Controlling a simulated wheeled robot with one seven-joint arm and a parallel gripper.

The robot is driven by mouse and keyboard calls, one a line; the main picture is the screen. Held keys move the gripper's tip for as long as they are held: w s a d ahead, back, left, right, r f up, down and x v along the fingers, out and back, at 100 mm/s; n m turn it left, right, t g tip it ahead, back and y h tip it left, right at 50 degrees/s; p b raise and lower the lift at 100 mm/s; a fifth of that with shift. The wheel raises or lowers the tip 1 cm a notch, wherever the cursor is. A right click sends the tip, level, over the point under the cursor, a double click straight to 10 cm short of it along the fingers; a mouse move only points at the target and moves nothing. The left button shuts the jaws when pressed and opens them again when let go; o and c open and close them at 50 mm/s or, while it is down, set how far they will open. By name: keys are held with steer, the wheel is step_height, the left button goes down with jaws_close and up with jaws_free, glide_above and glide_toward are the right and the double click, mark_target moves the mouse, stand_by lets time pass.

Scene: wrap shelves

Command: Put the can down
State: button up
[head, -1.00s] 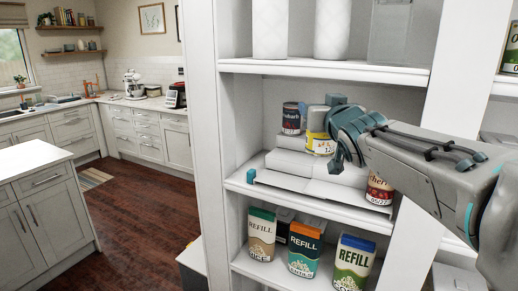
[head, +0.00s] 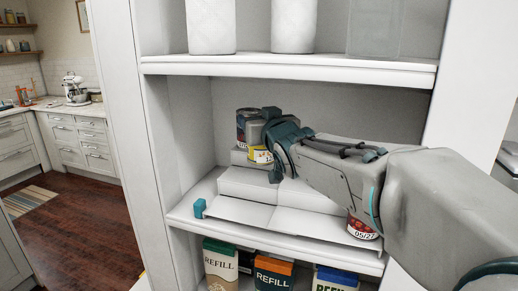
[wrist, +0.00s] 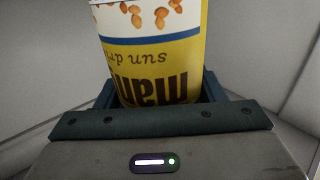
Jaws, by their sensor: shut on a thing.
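A yellow can (wrist: 160,60) with a white band and nut pictures fills the middle of the wrist view. In the head view only a bit of its yellow label (head: 260,155) shows beside my gripper. My gripper (head: 270,150) is shut on this can, over the white stepped riser (head: 250,184) on the middle shelf. A dark can (head: 246,124) stands just left of it at the back. My gripper hides much of the yellow can, and I cannot tell whether its base touches the riser.
A red can (head: 362,228) stands at the right, partly hidden by my arm. A small teal block (head: 199,208) is at the shelf's left front. Refill cartons (head: 272,272) stand below, white rolls (head: 211,27) above. The riser's lower steps are bare at left and middle.

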steer(key=shift+a+f, duration=0.1)
steer(key=shift+f, duration=2.25)
steer(key=shift+f, duration=0.15)
steer(key=o, duration=1.2)
steer(key=b+v, duration=0.2)
steer(key=v, duration=1)
steer(key=shift+b, duration=0.35)
